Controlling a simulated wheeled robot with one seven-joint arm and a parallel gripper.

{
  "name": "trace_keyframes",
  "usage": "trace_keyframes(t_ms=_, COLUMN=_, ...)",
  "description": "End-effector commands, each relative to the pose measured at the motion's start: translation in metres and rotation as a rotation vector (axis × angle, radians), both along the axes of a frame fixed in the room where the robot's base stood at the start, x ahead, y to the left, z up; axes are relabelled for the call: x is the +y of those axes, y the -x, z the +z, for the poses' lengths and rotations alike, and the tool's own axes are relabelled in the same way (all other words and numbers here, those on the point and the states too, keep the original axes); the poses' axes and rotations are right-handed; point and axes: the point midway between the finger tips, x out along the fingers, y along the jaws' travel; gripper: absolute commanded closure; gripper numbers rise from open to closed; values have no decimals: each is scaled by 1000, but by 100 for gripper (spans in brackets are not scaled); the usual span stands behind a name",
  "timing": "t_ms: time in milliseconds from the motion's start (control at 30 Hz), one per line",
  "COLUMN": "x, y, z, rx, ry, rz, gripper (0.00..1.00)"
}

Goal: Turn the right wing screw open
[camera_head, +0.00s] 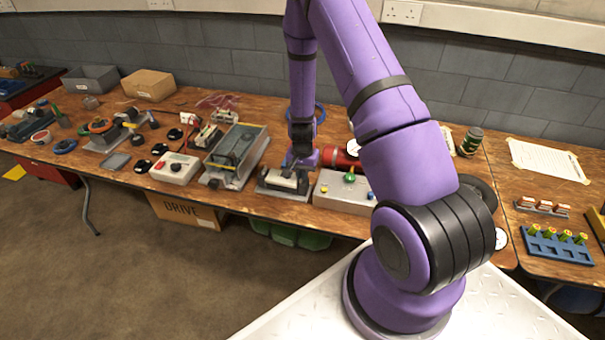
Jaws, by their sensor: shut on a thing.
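My gripper (292,167) points down at the right part of a small dark-framed unit with a pale block (279,180) in it, near the front edge of the long wooden table. It is shut at the place of the right wing screw. The screw itself is hidden by the jaws and too small to make out, so its turn angle cannot be told. A left wing screw cannot be made out either.
A grey box with a green knob (349,178) stands close on the right, with a red cylinder (338,158) behind it. A grey tray-like unit (237,152) stands on the left, beside a white box with a red button (175,168). A blue rack (556,246) sits far right.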

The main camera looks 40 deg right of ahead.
Motion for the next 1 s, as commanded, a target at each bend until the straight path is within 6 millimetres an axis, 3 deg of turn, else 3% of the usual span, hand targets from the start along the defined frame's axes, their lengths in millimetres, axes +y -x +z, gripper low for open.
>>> trace_keyframes(t_ms=533, x=-1, y=-1, z=0, rx=-2, ry=1, rz=23, gripper=100)
trace_keyframes(t_ms=600, x=-1, y=-1, z=0, rx=-2, ry=1, rz=23, gripper=78)
trace_keyframes(t_ms=667, x=0, y=-1, z=0, rx=-2, ry=1, rz=23, gripper=68)
trace_keyframes(t_ms=1000, x=0, y=-1, z=4, rx=-2, ry=1, rz=22, gripper=68)
